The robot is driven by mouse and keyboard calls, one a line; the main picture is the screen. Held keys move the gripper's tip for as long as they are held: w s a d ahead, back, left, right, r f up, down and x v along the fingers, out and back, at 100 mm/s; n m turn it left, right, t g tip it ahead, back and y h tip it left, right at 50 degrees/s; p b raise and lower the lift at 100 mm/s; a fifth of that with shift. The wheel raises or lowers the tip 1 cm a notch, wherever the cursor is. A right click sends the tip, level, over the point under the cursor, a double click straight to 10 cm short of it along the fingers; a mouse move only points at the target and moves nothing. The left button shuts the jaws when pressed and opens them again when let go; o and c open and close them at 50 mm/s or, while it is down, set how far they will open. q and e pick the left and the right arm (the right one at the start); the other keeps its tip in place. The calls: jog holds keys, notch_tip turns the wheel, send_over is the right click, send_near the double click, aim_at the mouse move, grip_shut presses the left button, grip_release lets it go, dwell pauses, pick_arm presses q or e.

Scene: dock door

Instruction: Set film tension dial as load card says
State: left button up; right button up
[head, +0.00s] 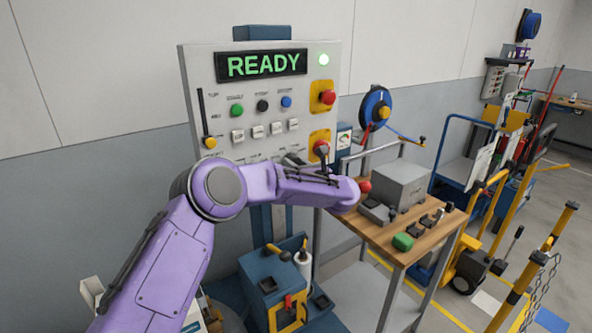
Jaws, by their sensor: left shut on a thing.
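The grey control panel (215,100) stands against the wall, with a lit screen (262,66) reading READY in green. My left arm bends in front of its lower part. My left gripper (298,160) is at the panel's lower right, below the white buttons, mostly dark and small. It is shut on what looks like the film tension dial; the fingers and my forearm hide the dial, so its setting cannot be read. I cannot make out a readable load card. My right gripper is not in view.
Red knobs on yellow plates (322,97) sit at the panel's right edge. A wooden bench (425,237) with a grey box (401,184) and a green item (403,242) stands close right of my forearm. Yellow posts (535,262) and a blue cart (455,172) are farther right.

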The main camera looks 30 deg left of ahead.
pick_arm(q)
jog(key=m+b, duration=0.1)
jog(key=m, duration=1.2)
jog(key=shift+r, duration=0.15)
jog(key=shift+m, duration=0.4)
jog(key=o, duration=1.1)
jog(key=shift+c, duration=0.2)
jog(key=shift+d, duration=0.1)
